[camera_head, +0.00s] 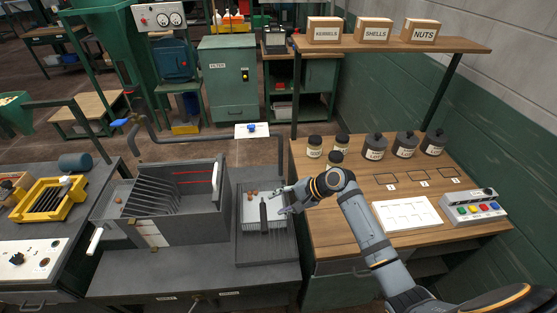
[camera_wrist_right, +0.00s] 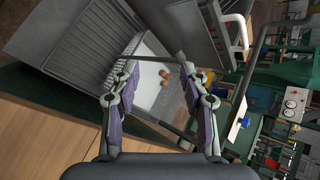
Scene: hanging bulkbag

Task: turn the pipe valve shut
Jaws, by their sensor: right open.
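I cannot tell for certain which blue part is the valve handle. My right gripper (camera_head: 283,200) is open and empty over the grey tray, nearer than the knob and apart from both blue parts. The wrist view shows its spread fingers (camera_wrist_right: 159,68). My left gripper is not in view.
Below the right gripper is a grey tray (camera_head: 269,249) with a white grid and brown nuts (camera_wrist_right: 164,77). A grey slotted box (camera_head: 175,228) stands left of it. Lidded jars (camera_head: 375,147) and a button box (camera_head: 473,207) occupy the wooden bench at right.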

